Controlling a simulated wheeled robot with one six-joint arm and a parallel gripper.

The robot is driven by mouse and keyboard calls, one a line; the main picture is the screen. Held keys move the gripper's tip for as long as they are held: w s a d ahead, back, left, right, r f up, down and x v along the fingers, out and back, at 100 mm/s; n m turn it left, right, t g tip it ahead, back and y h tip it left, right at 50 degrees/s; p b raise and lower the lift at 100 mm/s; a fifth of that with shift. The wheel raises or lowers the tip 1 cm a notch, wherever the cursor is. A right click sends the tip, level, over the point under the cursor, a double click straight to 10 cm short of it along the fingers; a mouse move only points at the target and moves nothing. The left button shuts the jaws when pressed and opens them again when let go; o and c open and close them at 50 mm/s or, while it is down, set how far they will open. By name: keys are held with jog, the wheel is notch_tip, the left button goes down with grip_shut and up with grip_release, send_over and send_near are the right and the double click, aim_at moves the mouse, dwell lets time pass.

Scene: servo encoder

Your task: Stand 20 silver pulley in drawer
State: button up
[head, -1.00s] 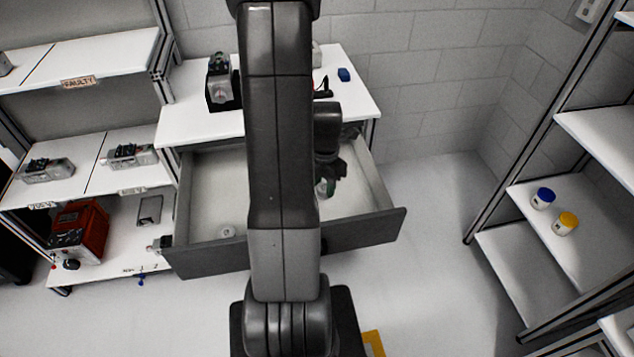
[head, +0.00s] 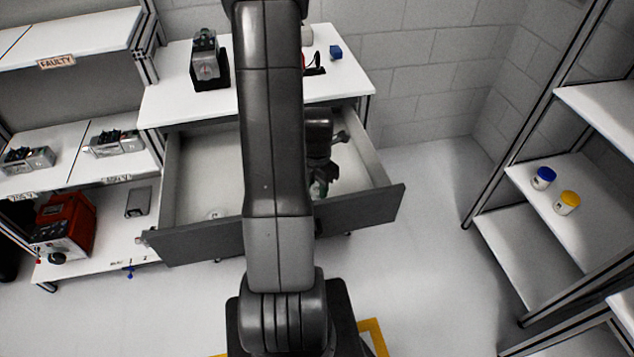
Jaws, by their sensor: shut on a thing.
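The drawer (head: 345,237) is pulled open below the white worktop, with its pale floor showing on both sides of my arm. A small pale round piece with dark marks (head: 213,214) lies at the drawer's front left, partly hidden by the drawer front. My gripper (head: 319,187) points down inside the right part of the drawer, close behind the front panel. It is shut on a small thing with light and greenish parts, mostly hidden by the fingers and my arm. I cannot make out a number on it, or whether it touches the drawer floor.
Shelves at left hold devices and a red box (head: 66,225). A right rack holds a blue-lidded jar (head: 543,178) and a yellow-lidded jar (head: 566,202). Floor right of the drawer is clear.

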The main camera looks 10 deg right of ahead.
jog(key=shift+f+b, duration=2.35)
jog(key=shift+f, duration=0.75)
jog(key=o, duration=1)
jog(key=shift+o, duration=0.2)
notch_tip(320, 180, up, 14)
jog(key=shift+f+p, duration=0.1)
jog(key=shift+p, duration=0.25)
jog(key=shift+f, duration=0.1)
